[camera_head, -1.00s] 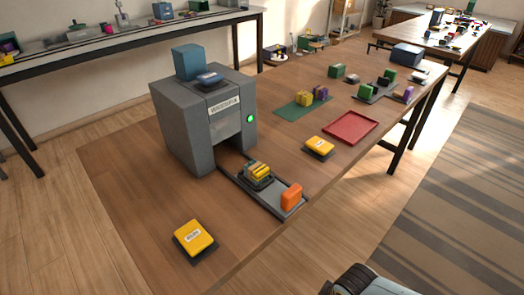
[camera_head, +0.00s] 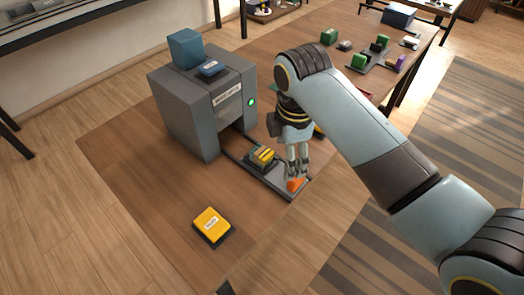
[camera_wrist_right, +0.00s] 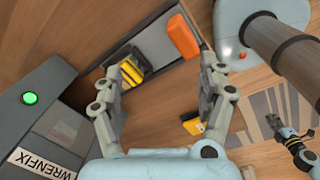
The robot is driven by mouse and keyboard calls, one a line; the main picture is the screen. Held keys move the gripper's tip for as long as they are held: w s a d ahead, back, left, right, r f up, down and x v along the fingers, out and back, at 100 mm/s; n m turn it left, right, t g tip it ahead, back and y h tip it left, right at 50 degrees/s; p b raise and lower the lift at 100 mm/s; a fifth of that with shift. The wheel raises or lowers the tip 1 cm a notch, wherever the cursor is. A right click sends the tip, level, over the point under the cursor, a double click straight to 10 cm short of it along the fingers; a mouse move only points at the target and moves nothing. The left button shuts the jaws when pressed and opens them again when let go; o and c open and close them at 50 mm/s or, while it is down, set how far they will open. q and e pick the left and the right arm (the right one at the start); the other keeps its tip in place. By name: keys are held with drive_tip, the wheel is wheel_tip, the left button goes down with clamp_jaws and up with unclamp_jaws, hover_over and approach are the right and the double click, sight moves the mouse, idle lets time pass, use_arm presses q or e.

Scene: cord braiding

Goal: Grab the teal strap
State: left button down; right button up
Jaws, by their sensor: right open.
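I cannot make out a teal strap in either view. My right gripper (camera_head: 291,178) is open above the outer end of the grey channel (camera_head: 278,180), close over an orange block (camera_head: 296,185) that it partly hides. In the right wrist view its spread fingers (camera_wrist_right: 160,78) have nothing between them. The orange block (camera_wrist_right: 182,37) and a yellow-striped bundle on a dark carrier (camera_wrist_right: 132,69) lie beyond them in the channel. The bundle also shows in the head view (camera_head: 262,156). What seems to be my left gripper (camera_wrist_right: 288,136) shows at the wrist view's right edge; its jaws are unclear.
A grey machine (camera_head: 190,115) stands at the channel's inner end, with a blue block (camera_head: 186,53) on top and a green light (camera_head: 251,102). A yellow labelled box (camera_head: 212,226) sits on the near table. Green blocks (camera_head: 359,62) stand farther back.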

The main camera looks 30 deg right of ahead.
sight(261, 151)
drive_tip(key=w+r+n, duration=0.1)
drive_tip(key=w+n, duration=0.1)
drive_tip(key=w+a+r+n, duration=0.1)
drive_tip(key=w+n, duration=0.1)
drive_tip(key=w+a+r+n+g, duration=0.1)
drive_tip(key=w+r+n, duration=0.1)
drive_tip(key=n, duration=0.1)
drive_tip(key=shift+w+a+p, duration=0.15)
drive_tip(key=shift+w+p, duration=0.2)
drive_tip(key=shift+w, duration=0.05)
wheel_tip(261, 151, down, 4)
drive_tip(key=shift+r, duration=0.1)
drive_tip(key=shift+w+f+b, duration=0.2)
drive_tip(key=shift+f, duration=1.4)
drive_tip(key=shift+w+f+b, duration=0.15)
drive_tip(key=shift+w+f, duration=0.05)
drive_tip(key=shift+f, duration=1.35)
drive_tip(key=shift+r, duration=0.1)
drive_tip(key=c, duration=1.4)
